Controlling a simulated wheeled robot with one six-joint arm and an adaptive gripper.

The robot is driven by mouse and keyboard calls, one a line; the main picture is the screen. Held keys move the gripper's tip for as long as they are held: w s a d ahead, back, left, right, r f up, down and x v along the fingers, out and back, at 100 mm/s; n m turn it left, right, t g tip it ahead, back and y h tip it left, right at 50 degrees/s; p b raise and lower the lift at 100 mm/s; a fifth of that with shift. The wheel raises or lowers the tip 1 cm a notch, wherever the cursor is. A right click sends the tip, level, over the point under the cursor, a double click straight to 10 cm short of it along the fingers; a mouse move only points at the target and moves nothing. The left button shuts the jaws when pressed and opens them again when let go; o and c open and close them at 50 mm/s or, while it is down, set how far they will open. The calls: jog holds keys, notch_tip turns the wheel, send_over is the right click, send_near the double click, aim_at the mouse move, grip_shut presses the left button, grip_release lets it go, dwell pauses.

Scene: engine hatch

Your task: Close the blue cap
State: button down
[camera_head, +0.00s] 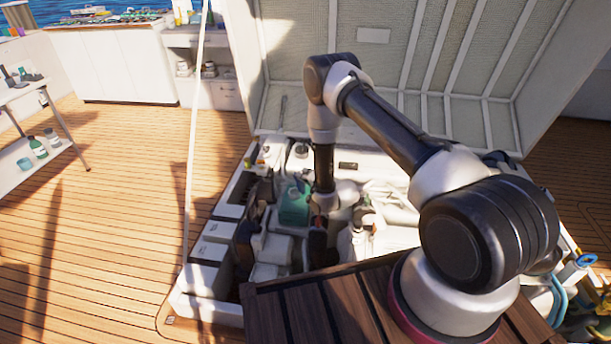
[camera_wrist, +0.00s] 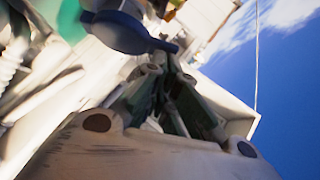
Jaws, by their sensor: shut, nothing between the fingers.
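The blue cap (camera_wrist: 120,30) shows large at the top of the wrist view, a round dark blue piece with a narrow tab (camera_wrist: 165,46) to its right. My gripper (camera_wrist: 168,62) is shut and empty, its fingertips close to this tab. I cannot tell whether they touch it. In the head view my gripper (camera_head: 318,238) reaches down into the open engine hatch (camera_head: 205,306). I cannot make out the cap there; my arm and the engine parts hide much of that area.
A green part (camera_head: 294,205) sits left of my wrist among crowded white engine parts. The raised hatch lid (camera_head: 375,36) stands behind my arm. A thin white pole (camera_head: 193,150) rises at the left. A blue ring-shaped fitting (camera_head: 586,260) is at the far right.

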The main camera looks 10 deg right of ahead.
jog(key=shift+w+a+n+g+h, duration=0.2)
jog(key=shift+a+n+g+h, duration=0.1)
jog(key=shift+a, duration=0.2)
jog(key=shift+w+a+n+g+h, duration=0.2)
jog(key=shift+a+g, duration=0.1)
jog(key=shift+a, duration=0.2)
jog(key=shift+w+a+f+n+g+h, duration=0.1)
jog(key=shift+w+a+n+g+h, duration=0.1)
jog(key=shift+a+n+h, duration=0.15)
jog(key=shift+w+a+f+n+g+h, duration=0.15)
jog(key=shift+a+g+h, duration=0.1)
jog(key=shift+a, duration=0.15)
jog(key=shift+w+a+f+n+g+h, duration=0.3)
jog(key=shift+a+f+h, duration=0.15)
jog(key=shift+a+f, duration=0.35)
jog(key=shift+w+a+f+n+g+h, duration=0.3)
jog(key=shift+a+f+h, duration=0.2)
jog(key=shift+a+f, duration=0.35)
jog(key=shift+w+a+f+n+g+h, duration=0.25)
jog(key=shift+w+a+f+n+h, duration=0.15)
jog(key=shift+a+f, duration=0.4)
jog(key=shift+s+d, duration=0.1)
jog(key=shift+d, duration=0.05)
